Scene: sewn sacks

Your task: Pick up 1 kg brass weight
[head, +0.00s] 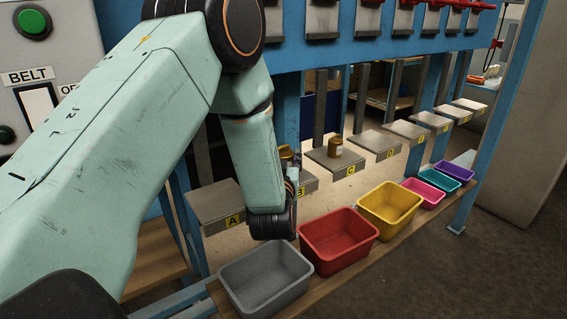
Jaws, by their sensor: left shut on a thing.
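My left arm comes in from the left, and its left gripper (291,172) is at plate B, mostly hidden behind my own wrist. It is shut on a small brass-coloured weight (285,152), of which only the upper part shows. I cannot tell whether that weight still touches plate B (307,184). A second brass-coloured weight (335,146) stands upright on plate C (345,166), to the right of the gripper and apart from it. Any mass markings are too small to read. My right gripper is not in view.
Plate A (214,201) is empty at left, and plate D (377,141) is empty at right. Below the plates, grey (262,290), red (340,262), yellow (392,222) and smaller bins stand in a row on a wooden shelf. A blue frame post (497,120) stands at right.

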